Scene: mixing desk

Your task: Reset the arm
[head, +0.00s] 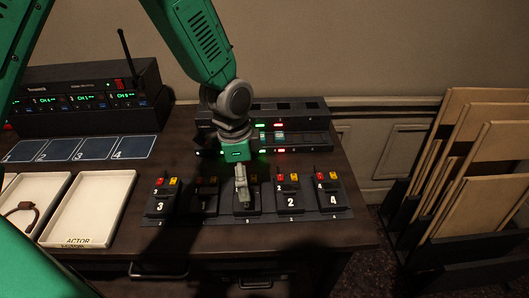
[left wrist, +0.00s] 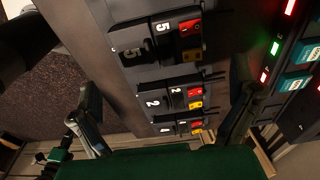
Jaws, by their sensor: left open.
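My left gripper (head: 241,186) points down over the middle of a row of black belt packs on the desk. Pack 5 (left wrist: 157,45), pack 2 (left wrist: 160,101) and pack 4 (left wrist: 175,127) show there. In the head view, pack 3 (head: 161,198) is at the left, beside a shadowed pack (head: 207,195). Pack 2 (head: 289,197) and pack 4 (head: 328,195) are at the right. The gripper partly hides the middle pack (head: 246,205). My right gripper is out of view.
A charger rack (head: 315,122) with lit slots stands behind the packs. A radio receiver with an antenna (head: 127,58) is at the back left. Two white trays (head: 98,205) and numbered blue cards (head: 94,148) lie on the left. Wooden panels (head: 478,150) stand in a floor rack at right.

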